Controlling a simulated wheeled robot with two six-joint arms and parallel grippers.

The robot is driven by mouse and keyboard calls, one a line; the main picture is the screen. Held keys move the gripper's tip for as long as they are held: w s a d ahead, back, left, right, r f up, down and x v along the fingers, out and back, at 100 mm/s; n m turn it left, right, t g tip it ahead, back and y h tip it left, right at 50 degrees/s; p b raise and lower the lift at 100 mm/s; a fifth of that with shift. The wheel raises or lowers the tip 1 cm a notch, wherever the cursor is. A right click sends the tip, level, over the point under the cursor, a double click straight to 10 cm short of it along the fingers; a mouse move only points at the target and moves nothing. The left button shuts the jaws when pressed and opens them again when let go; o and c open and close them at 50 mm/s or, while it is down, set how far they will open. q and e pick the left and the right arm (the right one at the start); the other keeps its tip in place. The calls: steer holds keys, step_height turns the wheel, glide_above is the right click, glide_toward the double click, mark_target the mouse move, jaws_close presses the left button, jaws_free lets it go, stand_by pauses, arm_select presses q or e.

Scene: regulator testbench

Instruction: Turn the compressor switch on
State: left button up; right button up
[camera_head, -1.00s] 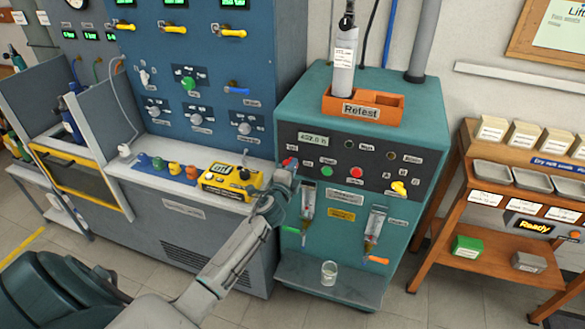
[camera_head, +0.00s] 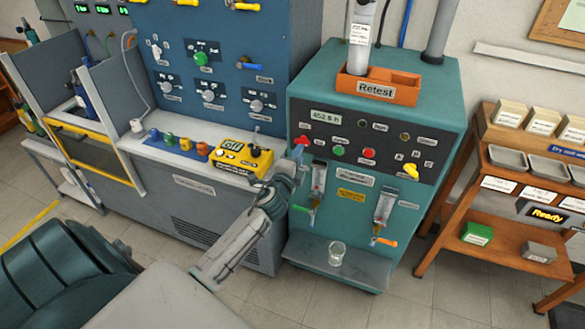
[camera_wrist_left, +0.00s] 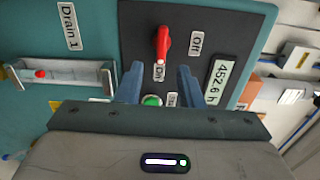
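The compressor is a teal cabinet (camera_head: 330,235) with a black front panel. Its red switch (camera_head: 302,140) sits at the panel's left end. My left gripper (camera_head: 298,153) is just below the switch in the head view. In the wrist view its two fingers (camera_wrist_left: 159,82) are apart and empty, short of the handle. My right gripper is not in view.
A green button (camera_wrist_left: 151,100) shows between the finger bases in the wrist view. The lit display (camera_head: 340,117) reads 452.6 h. A yellow controller box (camera_head: 240,158) stands left of my gripper. A glass (camera_head: 337,253) stands on the cabinet's lower shelf.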

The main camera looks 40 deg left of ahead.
arm_select(q)
steer(key=shift+b+v, duration=0.55)
steer(key=shift+v, duration=2.2)
steer(key=s+a+f+n+g, duration=0.1)
steer(key=s+f+n+g, duration=0.15)
steer(key=f, duration=0.95)
steer(key=s+f+n+g, duration=0.2)
steer(key=s+f+g, duration=0.1)
steer(key=f, duration=0.9)
steer(key=s+f+n+g+h, duration=0.1)
steer(key=s+f+n+g, duration=0.1)
steer(key=s+f, duration=0.45)
steer(key=s+f+n+g, duration=0.15)
steer(key=s+f, duration=0.25)
steer(key=f, duration=0.6)
steer(key=s+d+f+n+g, duration=0.2)
steer(key=s+f, duration=0.4)
steer(key=s, duration=0.5)
steer(key=s+d+f+n+g+h, duration=0.1)
steer(key=s+f, duration=0.5)
steer(key=s, duration=0.6)
steer(key=s+d+f+n+g+h, duration=0.1)
steer(key=s+d+f+n+g, duration=0.3)
steer(key=s, duration=0.8)
step_height(320, 180, down, 3)
steer(key=shift+d+r, duration=0.1)
steer(key=shift+d, duration=0.75)
steer(key=shift+w, duration=0.1)
